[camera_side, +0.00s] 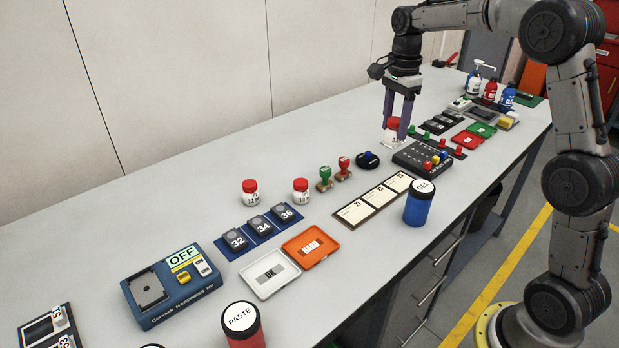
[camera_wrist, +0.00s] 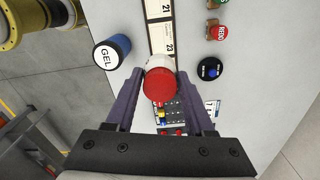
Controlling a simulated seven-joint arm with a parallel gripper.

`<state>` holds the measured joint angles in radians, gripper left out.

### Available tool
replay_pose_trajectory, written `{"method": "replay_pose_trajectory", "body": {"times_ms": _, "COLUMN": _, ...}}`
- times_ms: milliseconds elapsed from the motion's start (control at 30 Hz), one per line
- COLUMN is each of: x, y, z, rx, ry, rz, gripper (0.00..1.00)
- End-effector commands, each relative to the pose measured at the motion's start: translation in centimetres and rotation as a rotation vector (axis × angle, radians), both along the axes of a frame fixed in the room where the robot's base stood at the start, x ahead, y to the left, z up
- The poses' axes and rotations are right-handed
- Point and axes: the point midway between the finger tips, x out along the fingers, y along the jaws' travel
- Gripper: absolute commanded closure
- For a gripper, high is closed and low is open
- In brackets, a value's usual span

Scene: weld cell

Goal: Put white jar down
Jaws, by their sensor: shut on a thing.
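My gripper (camera_side: 396,131) points straight down toward the far half of the bench and is shut on a white jar with a red lid (camera_side: 392,124). In the wrist view the red lid of this jar (camera_wrist: 160,87) faces the camera between the two purple fingers (camera_wrist: 160,80), with a bit of its white body showing past the lid. The jar is upright and low over the bench; I cannot tell whether its base touches. Two similar white jars with red lids, one on the left (camera_side: 250,192) and one on the right (camera_side: 301,191), stand on the bench.
A black control box with coloured buttons (camera_side: 423,158) is just right of the held jar. A round black button unit (camera_side: 367,160), stamps (camera_side: 325,178), a numbered card strip (camera_side: 372,203) and a blue GEL jar (camera_side: 419,204) are nearer. Bare bench lies left of the jar.

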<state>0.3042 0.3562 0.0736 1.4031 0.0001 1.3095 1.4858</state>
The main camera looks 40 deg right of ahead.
Motion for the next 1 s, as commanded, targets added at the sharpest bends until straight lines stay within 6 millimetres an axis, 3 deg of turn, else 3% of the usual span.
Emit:
{"method": "replay_pose_trajectory", "body": {"times_ms": 33, "x": 1.7, "y": 1.9, "z": -0.5, "rx": 0.000, "ry": 0.001, "rz": 0.045, "gripper": 1.00}}
{"method": "replay_pose_trajectory", "body": {"times_ms": 167, "x": 4.5, "y": 5.7, "z": -1.7, "rx": 0.001, "ry": 0.002, "rz": 0.133, "gripper": 1.00}}
{"method": "replay_pose_trajectory", "body": {"times_ms": 300, "x": 5.5, "y": 8.5, "z": -3.0, "rx": 0.000, "ry": 0.001, "rz": 0.193, "gripper": 1.00}}
{"method": "replay_pose_trajectory", "body": {"times_ms": 400, "x": 5.7, "y": 9.5, "z": -3.6, "rx": 0.000, "ry": 0.000, "rz": 0.214, "gripper": 1.00}}
{"method": "replay_pose_trajectory", "body": {"times_ms": 567, "x": 7.3, "y": 9.8, "z": -4.4, "rx": 0.000, "ry": 0.000, "rz": 0.222, "gripper": 1.00}}
{"method": "replay_pose_trajectory", "body": {"times_ms": 1000, "x": 14.5, "y": 9.1, "z": -7.6, "rx": 0.000, "ry": -0.001, "rz": 0.220, "gripper": 1.00}}
